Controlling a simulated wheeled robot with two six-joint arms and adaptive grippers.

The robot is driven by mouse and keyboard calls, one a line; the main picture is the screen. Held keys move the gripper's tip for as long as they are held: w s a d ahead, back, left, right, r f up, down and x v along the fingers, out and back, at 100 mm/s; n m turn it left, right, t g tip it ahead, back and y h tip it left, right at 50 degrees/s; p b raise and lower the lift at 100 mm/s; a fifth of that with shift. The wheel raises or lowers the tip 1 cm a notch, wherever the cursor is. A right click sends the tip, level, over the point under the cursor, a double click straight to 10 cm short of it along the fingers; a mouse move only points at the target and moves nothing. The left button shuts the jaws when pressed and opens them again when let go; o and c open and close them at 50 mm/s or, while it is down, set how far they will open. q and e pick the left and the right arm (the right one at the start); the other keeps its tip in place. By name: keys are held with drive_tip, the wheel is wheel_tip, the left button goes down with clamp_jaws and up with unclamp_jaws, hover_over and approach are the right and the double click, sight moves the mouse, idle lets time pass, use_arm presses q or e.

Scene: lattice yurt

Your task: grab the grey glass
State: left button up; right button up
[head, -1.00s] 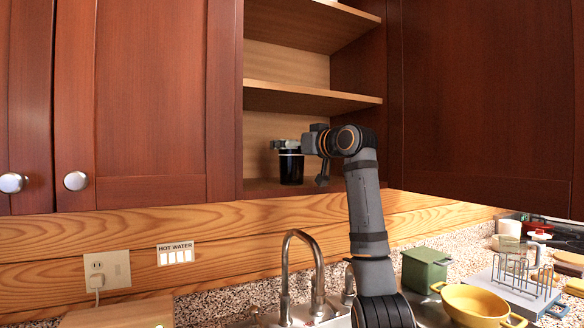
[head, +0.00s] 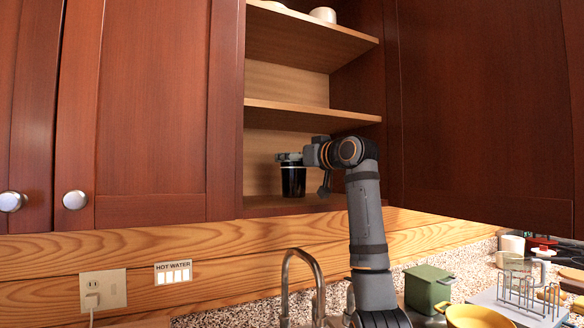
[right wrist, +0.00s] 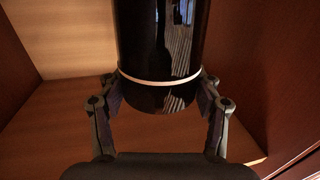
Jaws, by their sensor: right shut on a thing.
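The grey glass (head: 293,181) looks dark, almost black, and stands upright at the lowest shelf of the open cupboard. It also fills the upper middle of the right wrist view (right wrist: 160,50), with a pale band around it. My right gripper (head: 290,157) reaches in from the right and is shut on the glass near its top in the head view. In the right wrist view my gripper's fingers (right wrist: 160,90) lie on both sides of the glass. Whether the glass touches the shelf is hard to tell. My left gripper is not in view.
The cupboard shelf (head: 312,113) runs above the glass. Closed cupboard doors flank the opening on the left (head: 140,110) and right (head: 480,100). Below are a faucet (head: 300,262), a green canister (head: 427,288), a yellow pot (head: 475,316) and a wire rack (head: 528,296).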

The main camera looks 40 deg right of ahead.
drive_tip(key=r, duration=0.3)
drive_tip(key=r+p, duration=0.1)
drive_tip(key=r, duration=0.1)
drive_tip(key=shift+s+r, duration=0.3)
drive_tip(key=shift+s, duration=0.05)
drive_tip(key=s+d+b, duration=0.1)
drive_tip(key=s+d, duration=0.1)
drive_tip(key=s, duration=0.3)
drive_tip(key=s+d+b, duration=0.1)
drive_tip(key=s+d, duration=0.1)
drive_tip(key=s, duration=0.4)
drive_tip(key=s+d+b, duration=0.1)
drive_tip(key=s+d, duration=0.2)
drive_tip(key=s, duration=0.3)
drive_tip(key=shift+s, duration=0.25)
